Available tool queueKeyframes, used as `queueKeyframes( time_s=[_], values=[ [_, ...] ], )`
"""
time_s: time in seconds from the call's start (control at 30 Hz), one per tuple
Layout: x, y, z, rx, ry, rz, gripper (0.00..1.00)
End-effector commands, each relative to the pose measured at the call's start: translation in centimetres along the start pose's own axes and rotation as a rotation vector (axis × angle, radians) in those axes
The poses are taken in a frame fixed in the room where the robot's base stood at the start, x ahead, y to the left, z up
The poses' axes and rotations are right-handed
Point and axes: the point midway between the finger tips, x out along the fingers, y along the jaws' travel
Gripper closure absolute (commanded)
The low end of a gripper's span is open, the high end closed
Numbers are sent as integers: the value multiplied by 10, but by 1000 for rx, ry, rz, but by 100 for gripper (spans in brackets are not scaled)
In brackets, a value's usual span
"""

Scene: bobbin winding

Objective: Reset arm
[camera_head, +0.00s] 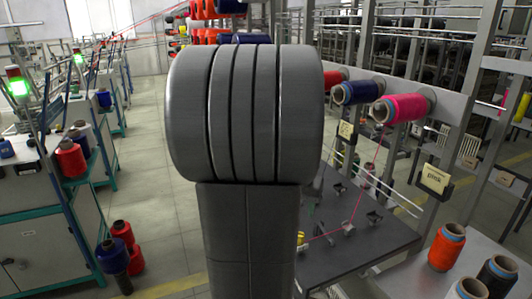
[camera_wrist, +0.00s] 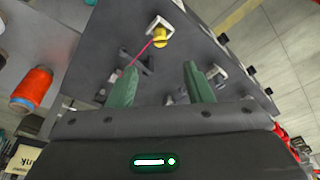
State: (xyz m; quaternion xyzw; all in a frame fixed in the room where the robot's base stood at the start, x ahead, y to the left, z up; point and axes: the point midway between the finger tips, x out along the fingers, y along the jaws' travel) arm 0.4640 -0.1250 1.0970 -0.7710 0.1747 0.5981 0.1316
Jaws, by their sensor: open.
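In the wrist view my gripper (camera_wrist: 162,82) is open, with two green fingers apart and nothing between them. It is over the dark winding table (camera_wrist: 100,40), which also shows in the head view (camera_head: 375,240). A yellow piece (camera_wrist: 160,38) sits in a metal bracket on that table, with a pink thread (camera_wrist: 138,54) running to it. In the head view my arm fills the middle and hides my gripper and part of the table.
A blue bobbin (camera_head: 356,93) and a pink bobbin (camera_head: 402,107) are on the rack at right, above a "pink" label (camera_head: 435,178). An orange bobbin (camera_head: 447,247) and others stand at lower right. Machines (camera_head: 45,215) line the left.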

Motion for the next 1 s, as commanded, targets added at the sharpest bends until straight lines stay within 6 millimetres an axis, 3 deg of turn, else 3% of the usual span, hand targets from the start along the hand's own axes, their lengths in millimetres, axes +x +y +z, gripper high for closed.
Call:
queueKeyframes(
  time_s=[0.7, 0.9, 1.0],
  values=[
    [113, 1, 1, 1, -5, 2, 54],
    [131, 0, 1, 0, -3, 1, 54],
    [131, 0, 0, 0, -1, 0, 54]
  ],
)
